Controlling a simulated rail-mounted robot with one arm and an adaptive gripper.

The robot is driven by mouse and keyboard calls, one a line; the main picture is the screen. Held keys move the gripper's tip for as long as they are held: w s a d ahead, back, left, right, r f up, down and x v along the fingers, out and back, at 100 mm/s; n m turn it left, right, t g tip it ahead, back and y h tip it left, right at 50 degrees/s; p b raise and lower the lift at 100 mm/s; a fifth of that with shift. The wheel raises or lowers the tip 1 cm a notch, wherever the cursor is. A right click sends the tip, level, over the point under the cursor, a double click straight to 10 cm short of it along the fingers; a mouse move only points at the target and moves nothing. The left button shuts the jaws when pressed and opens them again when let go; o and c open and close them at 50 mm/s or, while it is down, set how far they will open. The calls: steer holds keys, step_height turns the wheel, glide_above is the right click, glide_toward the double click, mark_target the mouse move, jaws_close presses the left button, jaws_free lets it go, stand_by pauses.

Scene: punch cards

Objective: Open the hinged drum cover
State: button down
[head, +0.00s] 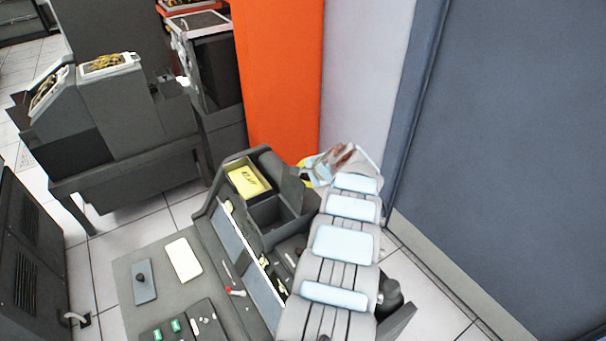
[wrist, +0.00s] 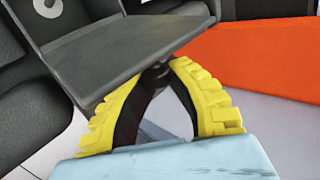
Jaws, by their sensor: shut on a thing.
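The card punch machine (head: 225,235) stands in the lower middle of the head view. A dark grey flat panel (head: 285,182), which looks like the hinged drum cover, stands tilted up at its back right. The panel (wrist: 125,50) also crosses the upper middle of the wrist view. My gripper (head: 305,172) is at the panel's right side, mostly hidden by my arm in the head view. In the wrist view its yellow fingers (wrist: 160,72) come together on a small dark part at the panel's near edge. The exact grip is partly hidden by the fingers.
A yellow card stack (head: 248,179) lies in the hopper left of the panel. An open dark compartment (head: 268,215) lies below it. An orange panel (head: 280,80) and a grey-blue cabinet (head: 505,130) stand behind and right. Another machine (head: 115,120) stands at the left.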

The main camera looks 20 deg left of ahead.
steer(key=shift+d, duration=0.2)
steer(key=c, duration=1)
jaws_free()
steer(key=shift+d+f, duration=0.1)
steer(key=shift+d, duration=0.05)
steer(key=shift+o, duration=0.2)
steer(key=shift+r, duration=0.2)
